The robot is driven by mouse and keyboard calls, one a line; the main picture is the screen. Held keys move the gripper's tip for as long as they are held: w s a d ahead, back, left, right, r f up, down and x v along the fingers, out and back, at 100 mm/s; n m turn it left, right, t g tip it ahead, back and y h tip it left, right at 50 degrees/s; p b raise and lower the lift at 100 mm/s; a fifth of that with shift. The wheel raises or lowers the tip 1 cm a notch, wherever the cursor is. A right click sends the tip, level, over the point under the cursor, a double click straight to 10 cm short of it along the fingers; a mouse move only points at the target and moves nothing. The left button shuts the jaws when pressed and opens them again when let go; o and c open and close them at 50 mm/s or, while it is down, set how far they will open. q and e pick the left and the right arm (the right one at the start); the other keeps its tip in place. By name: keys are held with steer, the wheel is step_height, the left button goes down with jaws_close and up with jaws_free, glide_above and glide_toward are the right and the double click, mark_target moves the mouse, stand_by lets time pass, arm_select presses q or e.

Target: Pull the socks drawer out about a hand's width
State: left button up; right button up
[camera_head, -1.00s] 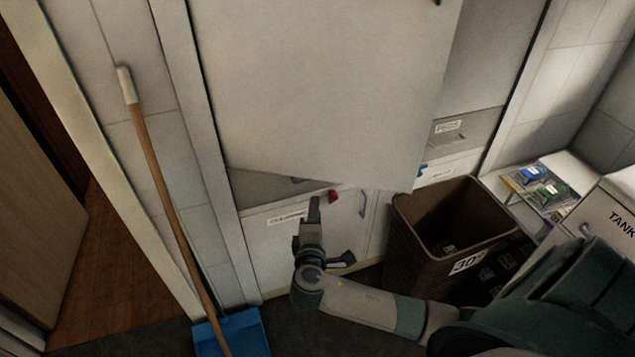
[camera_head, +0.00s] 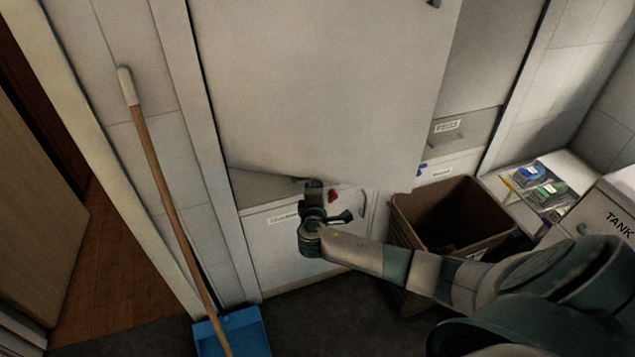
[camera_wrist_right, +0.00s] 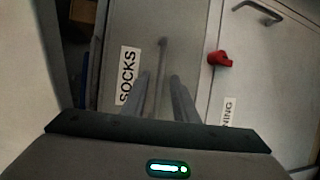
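The socks drawer has a grey front with a "SOCKS" label (camera_wrist_right: 128,75) in the right wrist view. Its thin bar handle (camera_wrist_right: 162,58) stands out from the front. In the head view the drawer front (camera_head: 262,188) shows as a strip below a large pale panel, which hides part of it. My right gripper (camera_head: 314,190) is at this front, beside the panel's lower edge. In the right wrist view its fingers (camera_wrist_right: 165,95) are apart, with the handle lined up with the gap between them. I cannot tell whether they touch it. My left gripper is not in view.
The pale panel (camera_head: 320,90) hangs just above my right gripper. A red object (camera_wrist_right: 220,58) sits at the front beside the drawer. A broom (camera_head: 165,190) and blue dustpan (camera_head: 245,335) are left.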

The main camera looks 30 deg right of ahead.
steer(key=shift+c, duration=0.5)
jaws_close()
steer(key=shift+s+f, duration=0.1)
stand_by(0.9)
